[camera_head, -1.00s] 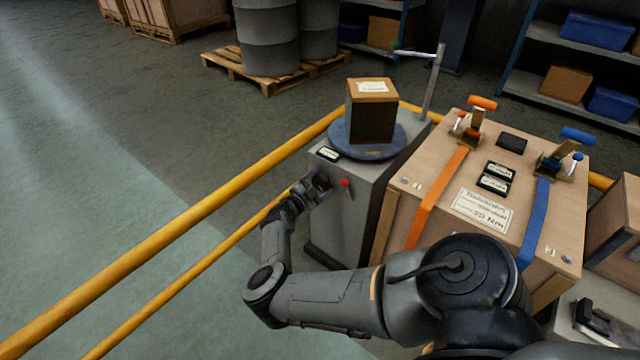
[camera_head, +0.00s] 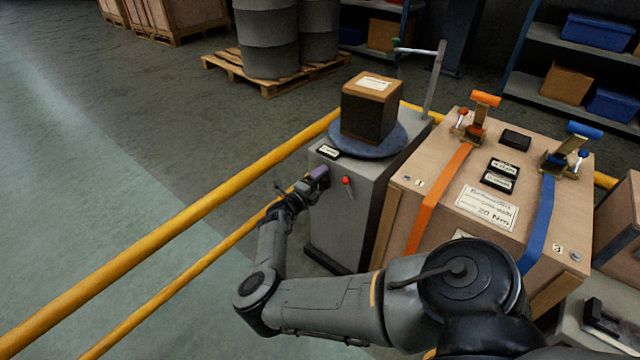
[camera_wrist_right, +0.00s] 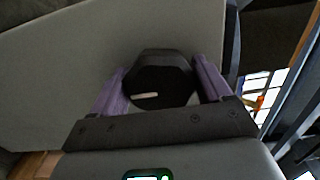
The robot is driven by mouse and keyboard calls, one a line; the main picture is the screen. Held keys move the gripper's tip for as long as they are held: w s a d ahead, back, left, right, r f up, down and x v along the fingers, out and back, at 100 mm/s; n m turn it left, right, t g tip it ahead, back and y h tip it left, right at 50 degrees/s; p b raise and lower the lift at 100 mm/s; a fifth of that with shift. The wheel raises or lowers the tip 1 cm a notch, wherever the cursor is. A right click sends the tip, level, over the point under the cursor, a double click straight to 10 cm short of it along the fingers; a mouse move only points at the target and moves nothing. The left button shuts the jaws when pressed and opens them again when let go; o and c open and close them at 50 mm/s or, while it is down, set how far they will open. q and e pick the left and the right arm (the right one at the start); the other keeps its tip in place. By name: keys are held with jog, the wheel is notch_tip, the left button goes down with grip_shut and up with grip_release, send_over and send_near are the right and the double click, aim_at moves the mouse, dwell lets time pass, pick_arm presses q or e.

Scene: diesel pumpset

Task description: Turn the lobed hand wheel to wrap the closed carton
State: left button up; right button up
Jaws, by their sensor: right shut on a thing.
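The closed brown carton (camera_head: 369,108) stands on the round blue turntable (camera_head: 390,149) on top of the grey wrapping machine (camera_head: 343,213). My right gripper (camera_head: 316,181) is at the machine's front face, left of a red knob (camera_head: 346,180). In the right wrist view, my right gripper (camera_wrist_right: 162,92) has its purple fingers on either side of the dark lobed hand wheel (camera_wrist_right: 160,68), shut on it. In the head view the gripper hides most of the wheel. My left gripper is not in view.
A strapped wooden crate (camera_head: 463,238) stands close to the right of the machine. Yellow rails (camera_head: 190,229) run along the left. A post with an arm (camera_head: 435,80) rises behind the turntable. Drums (camera_head: 267,38) stand on a pallet at the back.

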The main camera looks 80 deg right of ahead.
jog(key=shift+m+b, duration=0.35)
jog(key=shift+m, duration=0.85)
jog(key=shift+m, duration=0.3)
jog(key=o, duration=1)
jog(key=shift+w+a+r+p, duration=0.1)
jog(key=shift+w+a+p, duration=0.25)
jog(key=shift+a, duration=0.2)
jog(key=p+v, duration=0.3)
jog(key=v, duration=0.6)
jog(key=shift+a, duration=0.3)
jog(key=shift+w, duration=0.1)
